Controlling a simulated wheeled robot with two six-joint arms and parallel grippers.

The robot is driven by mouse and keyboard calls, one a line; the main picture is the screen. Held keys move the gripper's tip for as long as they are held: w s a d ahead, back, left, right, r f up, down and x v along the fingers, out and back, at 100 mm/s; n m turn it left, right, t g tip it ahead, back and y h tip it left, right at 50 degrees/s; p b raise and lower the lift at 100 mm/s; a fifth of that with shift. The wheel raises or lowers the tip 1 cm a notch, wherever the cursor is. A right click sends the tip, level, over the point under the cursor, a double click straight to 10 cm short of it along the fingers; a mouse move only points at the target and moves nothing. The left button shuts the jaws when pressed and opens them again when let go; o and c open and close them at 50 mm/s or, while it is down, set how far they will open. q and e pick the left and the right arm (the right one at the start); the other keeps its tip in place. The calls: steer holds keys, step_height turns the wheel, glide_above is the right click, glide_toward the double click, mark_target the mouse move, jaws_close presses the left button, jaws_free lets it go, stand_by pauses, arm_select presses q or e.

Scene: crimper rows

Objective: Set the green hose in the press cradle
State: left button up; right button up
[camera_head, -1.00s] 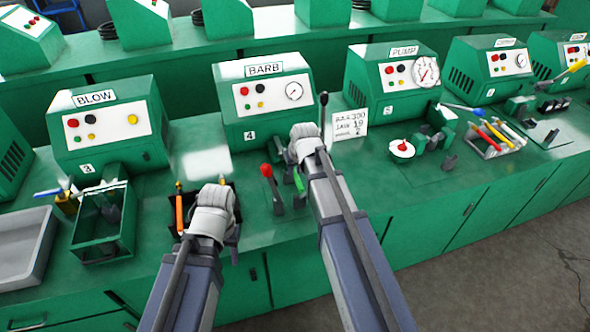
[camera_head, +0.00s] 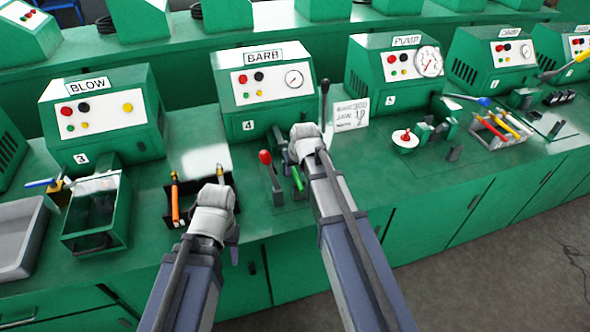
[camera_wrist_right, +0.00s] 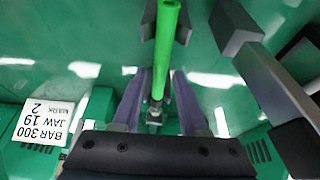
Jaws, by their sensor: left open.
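The green hose (camera_head: 297,177) stands at the BARB press (camera_head: 267,90), low between dark jaw blocks of the cradle (camera_wrist_right: 186,22). In the right wrist view the hose (camera_wrist_right: 166,35) runs between my right gripper's two fingers, with a metal fitting at its far end. My right gripper (camera_wrist_right: 158,85) appears open, with a gap on each side of the hose. In the head view my right gripper (camera_head: 303,150) is over the cradle, and its fingertips are hidden.
A red-knobbed lever (camera_head: 266,160) stands just left of the cradle, and a tall black-handled lever (camera_head: 324,100) behind it. A card (camera_head: 351,113) stands to the right. A green open bin (camera_head: 98,215) and a grey tray (camera_head: 18,240) lie at left.

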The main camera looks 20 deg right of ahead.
steer(key=shift+o, duration=0.8)
steer(key=shift+r, duration=0.1)
steer(key=p+v, duration=0.7)
steer(key=shift+s+r, duration=0.15)
steer(key=shift+r, duration=0.25)
steer(key=shift+f, duration=0.1)
